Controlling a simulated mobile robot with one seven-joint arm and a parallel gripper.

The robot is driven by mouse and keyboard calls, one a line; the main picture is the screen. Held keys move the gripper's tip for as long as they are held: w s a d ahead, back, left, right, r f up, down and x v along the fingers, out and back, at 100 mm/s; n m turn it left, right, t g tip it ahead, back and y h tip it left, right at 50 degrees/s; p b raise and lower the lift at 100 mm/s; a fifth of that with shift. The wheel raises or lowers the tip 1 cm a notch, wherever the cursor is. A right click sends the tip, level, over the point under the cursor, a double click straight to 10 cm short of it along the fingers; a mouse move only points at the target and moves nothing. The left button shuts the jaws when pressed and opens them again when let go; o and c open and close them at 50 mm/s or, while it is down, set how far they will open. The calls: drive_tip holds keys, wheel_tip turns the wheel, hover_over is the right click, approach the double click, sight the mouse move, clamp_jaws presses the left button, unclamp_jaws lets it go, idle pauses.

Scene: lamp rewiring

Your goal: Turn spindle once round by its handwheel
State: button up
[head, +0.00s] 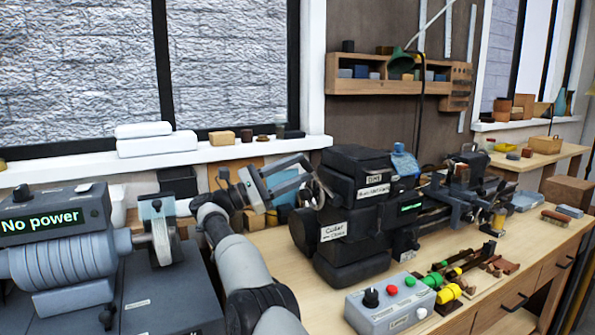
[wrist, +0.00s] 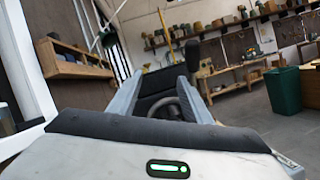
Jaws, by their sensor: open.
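The dark lathe (head: 355,215) stands on the wooden bench, its labelled headstock facing me. A handwheel (head: 318,193) sits at the left end of the headstock, on the spindle's end; the spindle itself is hidden. My gripper (head: 305,172) is open, its fingers pointing right at the handwheel. In the wrist view my fingers (wrist: 171,72) stand apart, and part of the curved dark wheel rim (wrist: 172,104) shows between them. I cannot tell whether either finger touches the rim.
A grey control box (head: 392,303) with coloured buttons lies in front of the lathe. A grey machine (head: 70,240) reading "No power" stands at left. The windowsill (head: 160,158) and wall shelf (head: 385,87) are behind. A green bin (wrist: 283,90) stands far right.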

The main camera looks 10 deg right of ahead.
drive_tip(key=shift+r+p, duration=0.45)
drive_tip(key=shift+r, duration=0.5)
drive_tip(key=shift+r, duration=0.1)
